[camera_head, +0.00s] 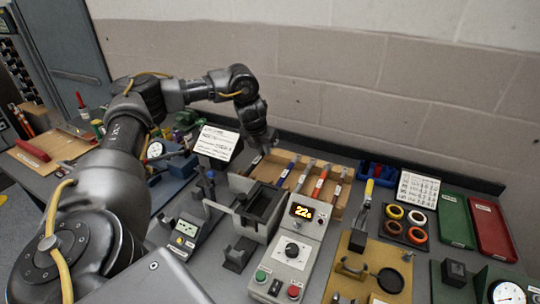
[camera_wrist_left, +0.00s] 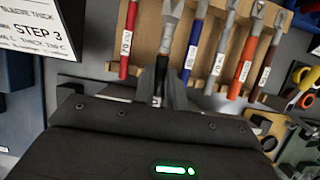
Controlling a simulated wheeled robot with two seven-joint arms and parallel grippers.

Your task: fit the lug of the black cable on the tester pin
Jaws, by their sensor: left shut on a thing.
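The black cable (camera_wrist_left: 161,72) stands in the wooden rack between a red and a blue one, its silvery lug at the top of the left wrist view. My left gripper (camera_wrist_left: 164,95) is shut on its black part, low down at the front of the rack. In the head view my left gripper (camera_head: 264,145) is at the left end of the rack and hides the black cable. A grey tester box (camera_head: 289,258) with a lit display stands in front of the rack. I cannot make out for sure which part is the tester pin. My right gripper is not in view.
The wooden rack (camera_head: 273,172) holds several more coloured, labelled cables, close beside the held one. A white step card (camera_head: 218,142) stands left of the gripper. A dark open holder (camera_head: 257,206) and a small meter unit (camera_head: 186,231) stand in front. Red (camera_head: 492,228) and green trays (camera_head: 455,222) lie at right.

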